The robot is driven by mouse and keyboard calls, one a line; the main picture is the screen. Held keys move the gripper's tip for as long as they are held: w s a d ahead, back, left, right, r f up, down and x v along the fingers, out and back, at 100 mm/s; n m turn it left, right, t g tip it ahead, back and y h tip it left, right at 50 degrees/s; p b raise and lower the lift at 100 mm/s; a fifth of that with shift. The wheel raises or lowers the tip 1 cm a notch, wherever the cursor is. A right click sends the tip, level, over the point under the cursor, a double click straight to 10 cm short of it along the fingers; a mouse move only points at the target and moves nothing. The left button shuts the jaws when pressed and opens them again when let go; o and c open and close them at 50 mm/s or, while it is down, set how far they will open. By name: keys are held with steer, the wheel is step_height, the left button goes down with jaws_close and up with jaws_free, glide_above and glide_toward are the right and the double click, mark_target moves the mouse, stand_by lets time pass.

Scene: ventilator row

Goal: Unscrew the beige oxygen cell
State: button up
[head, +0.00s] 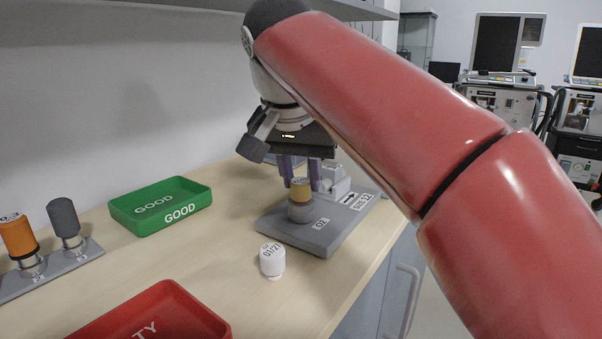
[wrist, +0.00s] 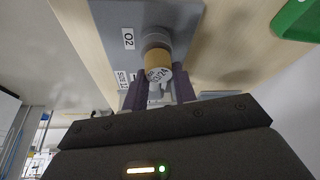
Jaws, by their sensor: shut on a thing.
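The beige oxygen cell (head: 301,189) stands upright on a round grey seat of the grey O2 base plate (head: 325,227). In the wrist view the cell (wrist: 156,60) shows its tan side and a white printed end. My gripper (head: 300,178) comes down from above, with its purple fingers on either side of the cell's upper part. In the wrist view the gripper (wrist: 158,85) is shut on the cell. The cell's thread is hidden in the seat.
A white cell (head: 272,260) marked 01/27 stands in front of the plate. A green GOOD tray (head: 160,222) is at left and a red tray (head: 215,322) at the front. A rack (head: 85,249) holds an orange cell (head: 18,235) and a grey cell (head: 63,217). A shelf (head: 340,8) hangs above.

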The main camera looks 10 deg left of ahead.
steer(key=n+y, duration=0.1)
steer(key=n, duration=0.2)
steer(key=shift+d+n+y, duration=0.1)
steer(key=shift+n+y, duration=0.2)
steer(key=shift+n, duration=0.1)
steer(key=shift+n+y, duration=0.3)
steer(key=shift+n, duration=0.5)
steer(key=n+g+y, duration=0.1)
steer(key=n, duration=0.5)
steer(key=shift+g+y, duration=0.4)
steer(key=shift+n+g, duration=0.3)
steer(key=shift+n, duration=0.4)
steer(key=n, duration=0.2)
steer(key=n+g, duration=0.1)
steer(key=n, duration=0.1)
steer(key=shift+n+g+y, duration=0.3)
steer(key=shift+y, duration=0.1)
